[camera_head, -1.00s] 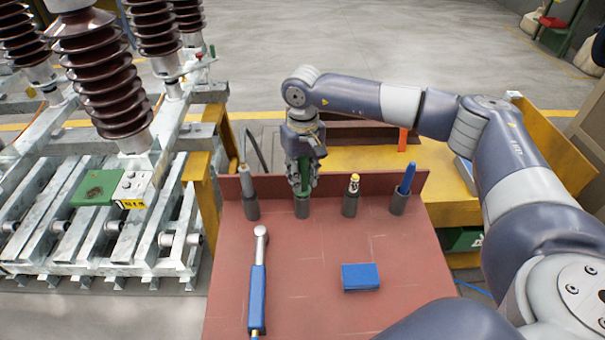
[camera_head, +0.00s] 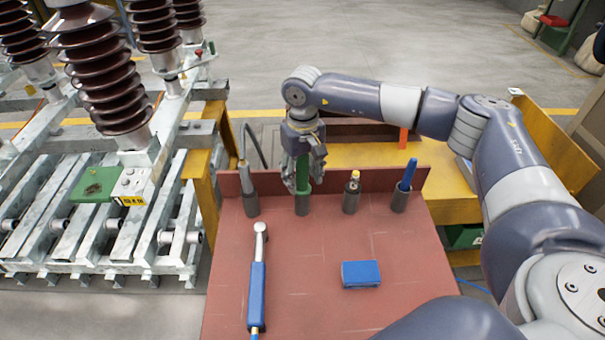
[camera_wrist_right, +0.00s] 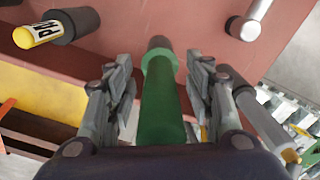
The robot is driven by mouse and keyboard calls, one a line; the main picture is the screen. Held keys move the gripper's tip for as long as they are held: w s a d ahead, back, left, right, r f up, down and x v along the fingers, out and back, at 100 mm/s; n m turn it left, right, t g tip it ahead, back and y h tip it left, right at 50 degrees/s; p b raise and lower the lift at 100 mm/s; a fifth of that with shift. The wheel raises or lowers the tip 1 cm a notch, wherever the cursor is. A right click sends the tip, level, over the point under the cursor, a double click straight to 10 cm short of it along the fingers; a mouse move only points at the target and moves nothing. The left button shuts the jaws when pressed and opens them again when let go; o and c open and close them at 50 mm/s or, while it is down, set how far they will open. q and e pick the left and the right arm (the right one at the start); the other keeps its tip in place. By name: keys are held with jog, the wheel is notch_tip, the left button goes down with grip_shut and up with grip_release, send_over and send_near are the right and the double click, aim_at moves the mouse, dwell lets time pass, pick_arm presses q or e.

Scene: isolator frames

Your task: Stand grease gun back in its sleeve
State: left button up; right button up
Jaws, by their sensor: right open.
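A green cylinder (camera_head: 302,172), which I take to be the grease gun, stands upright in a dark sleeve (camera_head: 302,208) at the back of the red-brown bench top. In the right wrist view the green body (camera_wrist_right: 162,105) runs between the fingers, with its far end at the dark sleeve (camera_wrist_right: 160,45). My right gripper (camera_head: 302,187) is open around it, with a finger on each side. Gaps show between fingers and cylinder in the wrist view. The lower end of the cylinder is hidden in the sleeve. My left gripper is not in view.
Other sleeves hold a grey tool (camera_head: 246,178) to the left, a yellow-capped marker (camera_head: 354,184) and a blue-handled tool (camera_head: 408,174) to the right. A blue-handled wrench (camera_head: 257,290) and a blue box (camera_head: 361,274) lie in front. The bench between them is clear.

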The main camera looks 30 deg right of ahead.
notch_tip(320, 180, up, 12)
jog(key=shift+r, duration=0.1)
dwell(0.4)
